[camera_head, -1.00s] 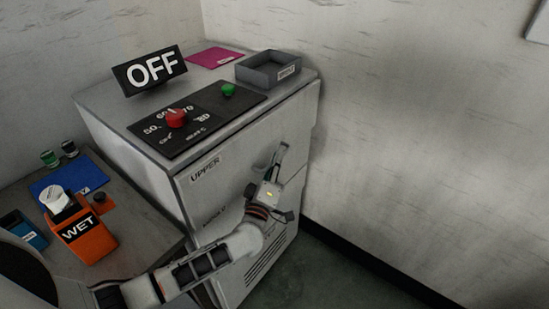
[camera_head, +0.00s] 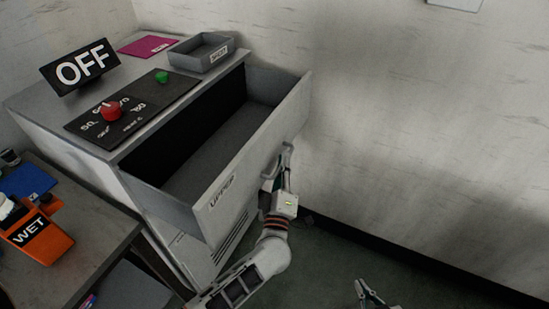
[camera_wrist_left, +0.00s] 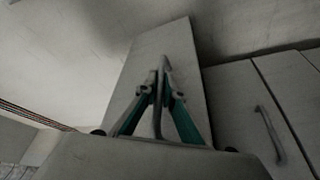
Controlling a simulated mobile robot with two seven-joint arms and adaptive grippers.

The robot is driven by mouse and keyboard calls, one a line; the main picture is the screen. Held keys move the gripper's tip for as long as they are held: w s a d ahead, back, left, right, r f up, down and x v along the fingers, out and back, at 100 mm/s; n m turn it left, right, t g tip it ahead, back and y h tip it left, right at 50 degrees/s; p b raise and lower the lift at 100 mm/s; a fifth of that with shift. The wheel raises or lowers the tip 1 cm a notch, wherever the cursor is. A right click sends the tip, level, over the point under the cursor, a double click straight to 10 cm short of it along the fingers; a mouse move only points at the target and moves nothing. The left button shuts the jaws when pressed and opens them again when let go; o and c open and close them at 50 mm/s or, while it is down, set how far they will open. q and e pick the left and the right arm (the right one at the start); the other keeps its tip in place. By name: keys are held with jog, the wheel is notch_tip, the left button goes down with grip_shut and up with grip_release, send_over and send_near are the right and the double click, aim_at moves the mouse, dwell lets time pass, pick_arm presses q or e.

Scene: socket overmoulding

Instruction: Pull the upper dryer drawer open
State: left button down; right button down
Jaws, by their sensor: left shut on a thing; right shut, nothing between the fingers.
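The upper dryer drawer (camera_head: 258,152), labelled UPPER, stands well open from the grey dryer cabinet (camera_head: 130,150). Its inside looks empty. My left gripper (camera_head: 279,168) is shut on the drawer's handle (camera_head: 289,158) on the front panel. The left wrist view shows the two fingers (camera_wrist_left: 160,88) closed around the upright handle (camera_wrist_left: 158,120), with the drawer front (camera_wrist_left: 178,65) behind. My right gripper (camera_head: 366,290) is shut and empty, low at the bottom edge over the floor, away from the drawer.
On the cabinet top are an OFF sign (camera_head: 80,67), a control panel with a red knob (camera_head: 110,110) and green button (camera_head: 162,77), a grey tray (camera_head: 202,54) and a magenta sheet (camera_head: 146,45). An orange WET container (camera_head: 38,238) stands on the left table. The wall is at right.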

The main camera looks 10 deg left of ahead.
pick_arm(q)
jog(key=shift+d, duration=0.2)
jog(key=c, duration=2.4)
grip_release()
jog(key=shift+a, duration=0.1)
jog(key=shift+c, duration=0.2)
jog(key=shift+s, duration=0.15)
